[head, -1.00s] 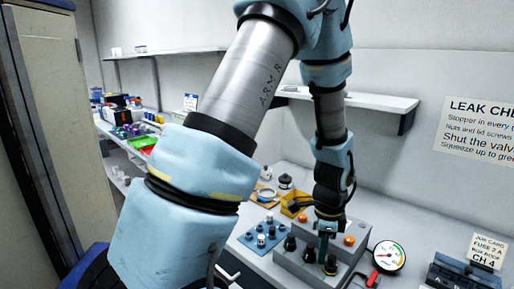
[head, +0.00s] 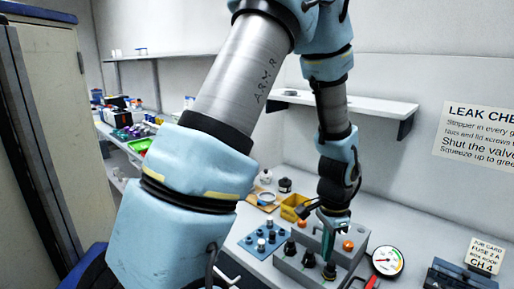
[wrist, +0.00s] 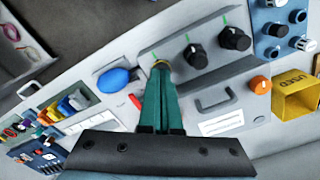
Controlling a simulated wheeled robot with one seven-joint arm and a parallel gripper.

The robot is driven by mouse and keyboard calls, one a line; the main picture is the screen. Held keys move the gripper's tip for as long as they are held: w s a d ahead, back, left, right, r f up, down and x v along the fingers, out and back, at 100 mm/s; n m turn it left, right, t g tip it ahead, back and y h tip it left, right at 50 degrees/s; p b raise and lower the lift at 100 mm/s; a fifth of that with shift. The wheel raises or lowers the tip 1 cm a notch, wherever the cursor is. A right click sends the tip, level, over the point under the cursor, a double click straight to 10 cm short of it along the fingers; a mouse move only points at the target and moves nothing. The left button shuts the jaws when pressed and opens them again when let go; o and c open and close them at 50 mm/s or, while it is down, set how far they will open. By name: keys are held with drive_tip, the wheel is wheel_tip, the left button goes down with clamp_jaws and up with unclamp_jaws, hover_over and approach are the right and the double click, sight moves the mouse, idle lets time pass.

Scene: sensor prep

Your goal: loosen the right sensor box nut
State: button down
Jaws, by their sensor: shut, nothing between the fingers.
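The grey sensor box (head: 345,266) sits on the bench, with a row of black nuts along its front part. The right nut (head: 329,272) is at the near right end of the row. The middle nut (wrist: 195,56) and left nut (wrist: 235,40) stand clear.
An orange knob (head: 348,245) and a handle (wrist: 214,100) are on the box close to my fingers. A pressure gauge (head: 387,258) stands to the right. A blue block with knobs (head: 264,240) and a yellow bin (head: 294,207) are to the left.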

drive_tip(key=d+f+n+b, duration=0.1)
drive_tip(key=f+n+b, duration=0.1)
drive_tip(key=n, duration=0.6)
drive_tip(key=s+d+f+n+b, duration=0.1)
drive_tip(key=f+n+b, duration=0.1)
drive_tip(key=n, duration=0.6)
drive_tip(key=d+f+n+b, duration=0.1)
drive_tip(key=n+b, duration=0.3)
drive_tip(key=n, duration=0.4)
drive_tip(key=shift+s+d+f+n, duration=0.25)
drive_tip(key=shift+s+f+n, duration=0.1)
drive_tip(key=shift+f, duration=0.25)
drive_tip(key=shift+w+a, duration=0.1)
drive_tip(key=shift+w, duration=0.15)
